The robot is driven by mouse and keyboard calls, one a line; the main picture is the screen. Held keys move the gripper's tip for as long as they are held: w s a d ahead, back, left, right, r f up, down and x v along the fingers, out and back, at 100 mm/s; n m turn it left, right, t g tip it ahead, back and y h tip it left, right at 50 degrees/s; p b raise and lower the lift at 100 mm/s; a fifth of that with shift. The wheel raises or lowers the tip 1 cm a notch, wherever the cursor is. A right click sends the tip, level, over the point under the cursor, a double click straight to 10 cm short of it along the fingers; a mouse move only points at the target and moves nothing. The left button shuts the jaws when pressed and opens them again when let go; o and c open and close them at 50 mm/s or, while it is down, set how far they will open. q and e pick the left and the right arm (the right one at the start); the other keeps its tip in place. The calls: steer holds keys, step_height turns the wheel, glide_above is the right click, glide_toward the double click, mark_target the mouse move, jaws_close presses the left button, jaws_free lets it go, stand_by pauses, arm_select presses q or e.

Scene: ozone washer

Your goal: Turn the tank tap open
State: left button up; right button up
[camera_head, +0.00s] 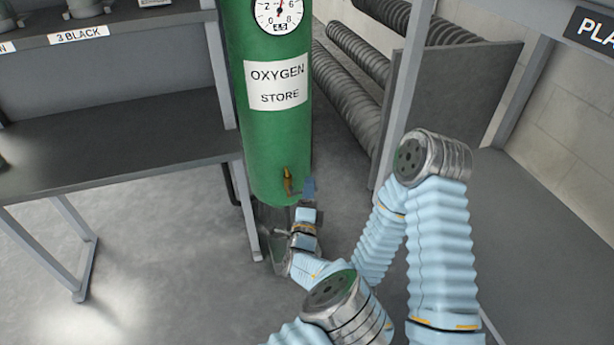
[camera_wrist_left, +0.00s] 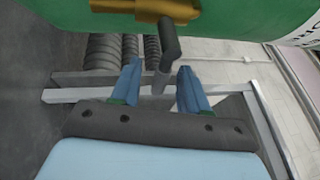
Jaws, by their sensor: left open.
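The tank is a green cylinder (camera_head: 266,140) labelled OXYGEN STORE, with a brass tap (camera_head: 287,181) low on its front. In the left wrist view the brass tap body (camera_wrist_left: 190,14) is at the top, with a dark grey bent handle (camera_wrist_left: 171,42) hanging from it. My left gripper (camera_head: 308,188) is beside the tap, just to its right in the head view. In the left wrist view my left gripper (camera_wrist_left: 158,74) is open, its blue fingers on either side of the handle's lower end. I cannot tell whether they touch it. My right gripper is not seen.
A dark bench (camera_head: 110,135) stands left of the tank. Large ribbed grey pipes (camera_head: 350,95) and a grey panel (camera_head: 450,100) are behind to the right. A round gauge (camera_head: 281,12) is high on the tank. The floor at front left is clear.

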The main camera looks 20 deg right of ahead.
arm_select(q)
steer(key=shift+w+d, duration=0.1)
steer(key=shift+w, duration=0.1)
jaws_close()
stand_by(0.4)
